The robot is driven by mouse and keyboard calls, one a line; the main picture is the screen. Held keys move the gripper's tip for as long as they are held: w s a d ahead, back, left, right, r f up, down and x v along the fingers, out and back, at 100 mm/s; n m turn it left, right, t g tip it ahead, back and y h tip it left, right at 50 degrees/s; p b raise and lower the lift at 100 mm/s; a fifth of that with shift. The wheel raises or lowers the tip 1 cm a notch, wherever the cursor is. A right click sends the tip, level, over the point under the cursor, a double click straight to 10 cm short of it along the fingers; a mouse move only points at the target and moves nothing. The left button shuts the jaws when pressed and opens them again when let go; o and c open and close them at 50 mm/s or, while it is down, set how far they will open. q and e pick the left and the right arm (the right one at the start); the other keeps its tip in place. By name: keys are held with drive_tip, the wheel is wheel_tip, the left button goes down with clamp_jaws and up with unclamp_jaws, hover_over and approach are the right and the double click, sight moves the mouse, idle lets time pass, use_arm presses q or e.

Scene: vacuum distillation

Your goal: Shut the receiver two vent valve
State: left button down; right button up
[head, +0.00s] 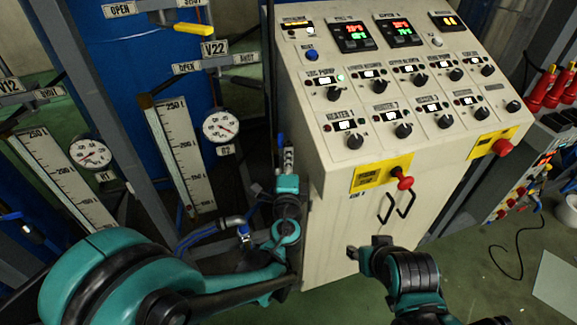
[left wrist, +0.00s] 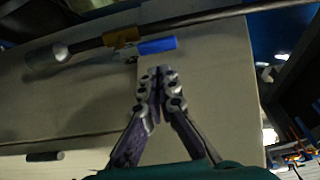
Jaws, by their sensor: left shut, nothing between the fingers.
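In the left wrist view a blue-handled valve (left wrist: 157,46) with a brass body sits on a grey pipe, its handle lying roughly along the pipe. My left gripper (left wrist: 160,73) is shut and empty, its tips just below the blue handle in the picture; I cannot tell whether they touch. In the head view my left gripper (head: 288,150) is upright beside the cabinet's left side. A yellow valve handle (head: 193,28) lies above the V22 label (head: 214,48), between OPEN and SHUT labels. Which valve is the receiver two vent is not readable. My right gripper (head: 358,252) is low before the cabinet.
The cream control cabinet (head: 335,220) with knobs, displays and a red button (head: 404,182) fills the middle. Level scales (head: 180,155) and a round gauge (head: 220,127) stand left, among grey frame posts. A black cable (head: 510,265) lies on the green floor at right.

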sight(281, 145)
use_arm(q)
drive_tip(key=shift+w+b, duration=0.3)
drive_tip(key=shift+w, duration=1.8)
drive_tip(key=shift+d, duration=0.1)
